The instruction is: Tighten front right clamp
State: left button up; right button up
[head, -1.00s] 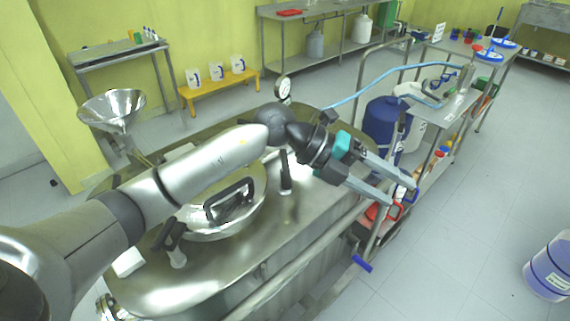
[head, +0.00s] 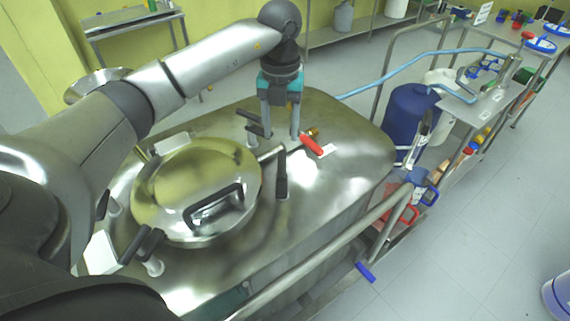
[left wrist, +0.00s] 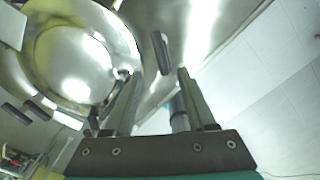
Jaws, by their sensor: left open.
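A round steel lid (head: 175,190) with a black handle sits on the steel reactor top (head: 335,115). Black-handled clamps stand around its rim: a right clamp (head: 282,174) with its lever upright, a far clamp (head: 252,126), and a near-left clamp (head: 150,252). The frames do not label which is the front right one. My left gripper (head: 281,135) is open and empty, pointing down over the reactor top, just beyond the right clamp. In the left wrist view a black clamp handle (left wrist: 160,52) shows ahead of the open fingers (left wrist: 160,95), apart from them. My right gripper is not in view.
A red-handled valve (head: 312,144) is right beside the left fingers. A rail (head: 340,240) runs along the reactor's near right side. A blue drum (head: 408,118) and a hose stand beyond the right edge. The floor at right is mostly clear.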

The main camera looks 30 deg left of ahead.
pick_arm(q)
send_over(281, 163)
notch_tip(281, 163, down, 4)
jog(key=shift+s+f, duration=0.1)
notch_tip(281, 163, down, 8)
jog(key=shift+r+b, duration=0.25)
jog(key=shift+b, duration=0.1)
jog(key=shift+f, duration=0.55)
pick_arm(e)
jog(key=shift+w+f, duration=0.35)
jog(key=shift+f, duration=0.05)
pick_arm(q)
jog(key=c, duration=0.4)
grip_shut()
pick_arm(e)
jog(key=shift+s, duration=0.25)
